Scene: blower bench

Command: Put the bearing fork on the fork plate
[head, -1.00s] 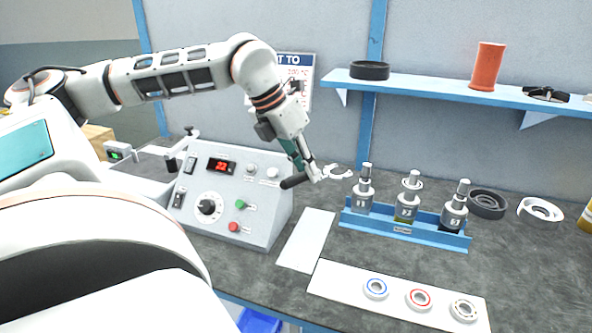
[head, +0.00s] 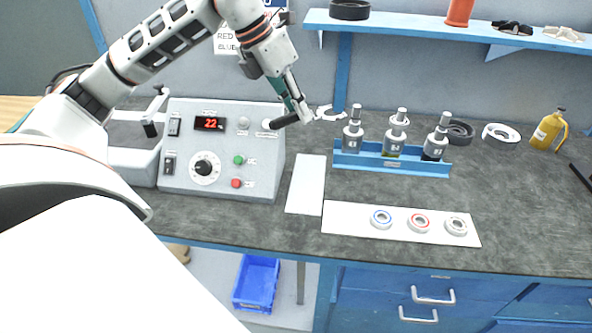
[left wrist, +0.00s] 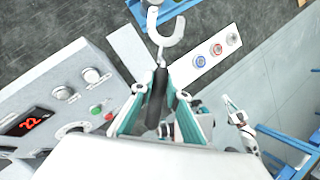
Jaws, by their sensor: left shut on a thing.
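The bearing fork has a white C-shaped head (head: 325,114) and a black handle (head: 284,122). My left gripper (head: 304,115) is shut on it and holds it above the bench, between the control box and the bearing rack. In the left wrist view the handle (left wrist: 157,95) lies between the teal fingers and the open head (left wrist: 166,38) points away from them. The fork plate (head: 306,184) is a bare white rectangle flat on the bench, right of the control box; it also shows in the left wrist view (left wrist: 127,50). My right gripper is not in the head view; a small white arm part at the wrist view's right may be it.
The grey control box (head: 222,152) stands left of the plate. A blue rack (head: 390,166) with several metal posts stands behind right. A long white plate (head: 345,216) carries three bearings. Black and white rings and a yellow bottle (head: 548,130) are farther right.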

